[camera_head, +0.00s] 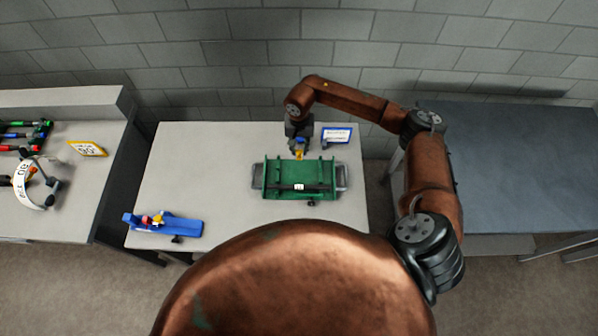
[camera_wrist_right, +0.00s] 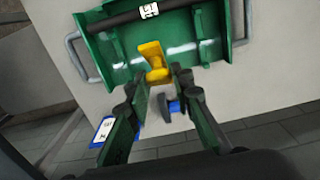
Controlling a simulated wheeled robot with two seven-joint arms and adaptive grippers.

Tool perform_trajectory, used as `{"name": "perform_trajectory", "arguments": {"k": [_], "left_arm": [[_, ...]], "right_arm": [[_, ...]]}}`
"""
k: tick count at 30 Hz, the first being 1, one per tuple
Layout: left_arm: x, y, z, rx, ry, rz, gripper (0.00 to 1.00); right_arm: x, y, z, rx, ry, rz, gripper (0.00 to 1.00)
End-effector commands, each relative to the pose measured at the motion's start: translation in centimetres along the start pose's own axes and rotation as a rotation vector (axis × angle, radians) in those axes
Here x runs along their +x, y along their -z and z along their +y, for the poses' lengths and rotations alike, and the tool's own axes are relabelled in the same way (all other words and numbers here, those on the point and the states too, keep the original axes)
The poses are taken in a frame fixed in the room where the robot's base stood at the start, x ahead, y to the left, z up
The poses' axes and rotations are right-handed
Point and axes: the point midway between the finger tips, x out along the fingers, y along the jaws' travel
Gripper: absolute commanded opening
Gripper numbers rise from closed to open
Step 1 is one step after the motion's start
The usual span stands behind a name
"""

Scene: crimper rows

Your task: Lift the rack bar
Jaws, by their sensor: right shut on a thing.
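The rack bar (camera_head: 316,187) is a dark bar with a white tag, lying lengthwise in the green rack (camera_head: 270,173). In the right wrist view the bar (camera_wrist_right: 120,20) crosses the top, with the green rack (camera_wrist_right: 200,30) around it. My right gripper (camera_head: 299,152) is at the rack's back edge, apart from the bar. It is shut on a small yellow piece (camera_wrist_right: 153,60), which shows between its fingertips in the wrist view. A blue part (camera_wrist_right: 172,105) shows below the yellow piece; I cannot tell if they are joined. My left gripper is not in view.
A blue holder (camera_head: 185,227) with small coloured pieces is at the table's front left. A blue-framed sign (camera_head: 337,134) stands behind the rack. A left table (camera_head: 60,225) holds tools and a white headband; a dark table (camera_head: 520,160) is at right. The pale table's left middle is clear.

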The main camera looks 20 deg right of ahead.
Motion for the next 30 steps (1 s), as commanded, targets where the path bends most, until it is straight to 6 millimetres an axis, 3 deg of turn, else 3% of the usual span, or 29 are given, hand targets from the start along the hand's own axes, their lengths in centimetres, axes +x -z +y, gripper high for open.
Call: {"name": "perform_trajectory", "arguments": {"k": [13, 30], "left_arm": [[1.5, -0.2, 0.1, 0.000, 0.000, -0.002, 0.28], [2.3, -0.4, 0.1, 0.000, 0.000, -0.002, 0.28]], "right_arm": [[-1.6, 2.6, 0.0, 0.001, 0.001, 0.002, 0.10], [-1.9, 3.6, 0.0, 0.002, 0.001, 0.002, 0.10]]}}
